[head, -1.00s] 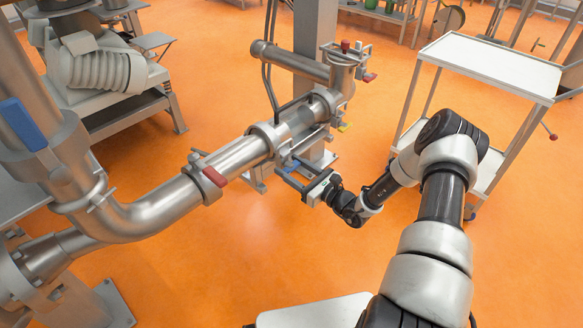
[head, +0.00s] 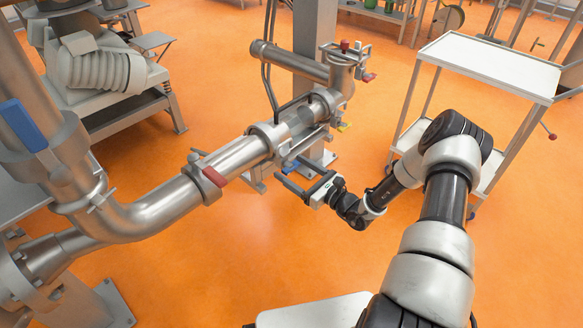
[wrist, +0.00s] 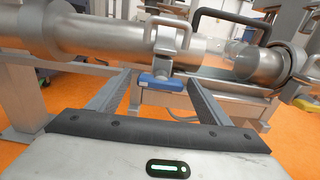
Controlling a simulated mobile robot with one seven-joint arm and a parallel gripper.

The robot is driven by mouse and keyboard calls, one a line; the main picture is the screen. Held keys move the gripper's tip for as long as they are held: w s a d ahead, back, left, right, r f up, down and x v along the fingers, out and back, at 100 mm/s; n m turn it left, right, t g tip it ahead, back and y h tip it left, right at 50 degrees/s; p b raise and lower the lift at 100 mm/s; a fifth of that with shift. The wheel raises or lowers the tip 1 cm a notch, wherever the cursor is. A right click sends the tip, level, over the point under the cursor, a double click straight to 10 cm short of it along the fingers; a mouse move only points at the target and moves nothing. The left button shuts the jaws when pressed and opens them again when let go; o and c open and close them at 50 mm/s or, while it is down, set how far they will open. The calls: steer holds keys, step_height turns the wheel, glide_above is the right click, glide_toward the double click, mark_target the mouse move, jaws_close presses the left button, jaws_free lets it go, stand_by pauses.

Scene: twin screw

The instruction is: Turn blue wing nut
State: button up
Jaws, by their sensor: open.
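The blue wing nut (head: 290,168) sits on the underside of a clamp on the steel pipe assembly, at the middle of the head view. In the wrist view it (wrist: 160,82) is a blue bar lying roughly crosswise below a metal bracket. My gripper (head: 288,170) is open, its two dark fingers pointing at the wing nut from the lower right. In the wrist view the fingers (wrist: 160,76) stand wide apart on either side of the nut, with a visible gap to each. Nothing is held. Whether the fingertips reach the nut's depth is hard to tell.
The steel pipe (head: 235,158) runs close above the fingers, with a red-handled clamp (head: 214,177) to the left. A yellow handle (head: 344,127) is up and right. A white cart (head: 490,67) stands at right. The orange floor (head: 240,255) below is clear.

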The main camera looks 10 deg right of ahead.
steer(key=p+v, duration=0.2)
steer(key=v, duration=1.4)
steer(key=shift+r, duration=0.1)
